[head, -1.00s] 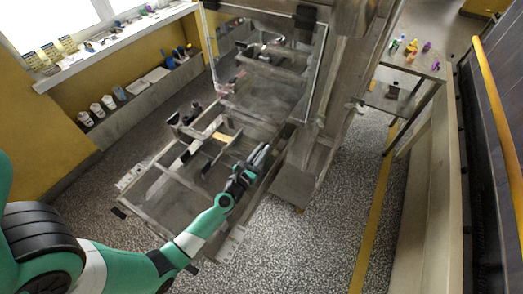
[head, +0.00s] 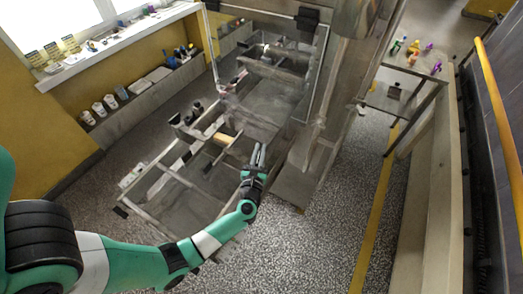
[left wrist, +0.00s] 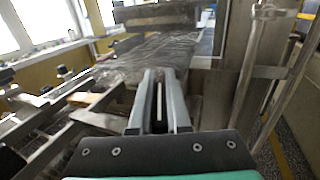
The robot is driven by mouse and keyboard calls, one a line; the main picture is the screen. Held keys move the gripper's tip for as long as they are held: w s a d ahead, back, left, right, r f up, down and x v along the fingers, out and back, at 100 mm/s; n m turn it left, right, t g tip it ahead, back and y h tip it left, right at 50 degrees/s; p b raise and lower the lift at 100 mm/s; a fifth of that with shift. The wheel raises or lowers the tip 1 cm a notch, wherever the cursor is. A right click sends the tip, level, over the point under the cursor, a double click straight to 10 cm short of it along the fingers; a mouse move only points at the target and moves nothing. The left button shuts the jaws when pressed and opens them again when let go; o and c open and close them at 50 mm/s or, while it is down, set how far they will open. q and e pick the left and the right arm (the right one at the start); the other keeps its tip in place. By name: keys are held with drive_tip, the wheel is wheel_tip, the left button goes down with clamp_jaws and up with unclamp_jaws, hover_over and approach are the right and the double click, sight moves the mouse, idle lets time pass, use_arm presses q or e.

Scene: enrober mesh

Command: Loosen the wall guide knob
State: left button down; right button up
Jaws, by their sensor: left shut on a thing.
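My left gripper (head: 260,147) is at the right side of the machine's open frame, beside the grey upright housing. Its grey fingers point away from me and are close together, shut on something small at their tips. In the left wrist view the fingers (left wrist: 160,73) run nearly parallel, with a narrow gap between them. The wall guide knob cannot be made out; the fingertips hide what they hold, which seems to be the knob. My right gripper is not in view.
The machine frame (head: 165,212) has several rails and crossbars left of the gripper. A clear panel (head: 318,85) stands behind it. A side table (head: 405,62) at the upper right holds small coloured items. Speckled floor (head: 310,245) is free at the front right.

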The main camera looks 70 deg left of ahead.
use_arm(q)
drive_tip(key=shift+f+n+g+y+b, duration=0.15)
drive_tip(key=shift+n+g+y+b, duration=0.25)
drive_tip(key=shift+n+g, duration=0.15)
drive_tip(key=s+n+g+b, duration=0.1)
drive_tip(key=n+g+b, duration=0.2)
drive_tip(key=b, duration=0.3)
drive_tip(key=n+g+y+b, duration=0.1)
drive_tip(key=n+g+b, duration=0.2)
drive_tip(key=g+b, duration=0.3)
drive_tip(key=s+n+g+b, duration=0.1)
drive_tip(key=n+g+b, duration=0.2)
drive_tip(key=g+b, duration=0.2)
drive_tip(key=shift+s+a+f+g+b, duration=0.2)
drive_tip(key=shift+s+g+b, duration=0.1)
drive_tip(key=shift+b, duration=0.35)
drive_tip(key=shift+s+r+n+g+b, duration=0.1)
drive_tip(key=shift+r+n+g+b, duration=0.2)
drive_tip(key=shift+n+g+b, duration=0.3)
drive_tip(key=c, duration=0.9)
unclamp_jaws()
drive_tip(key=v, duration=0.7)
drive_tip(key=shift+d+r+b, duration=0.1)
drive_tip(key=shift+d+b, duration=0.2)
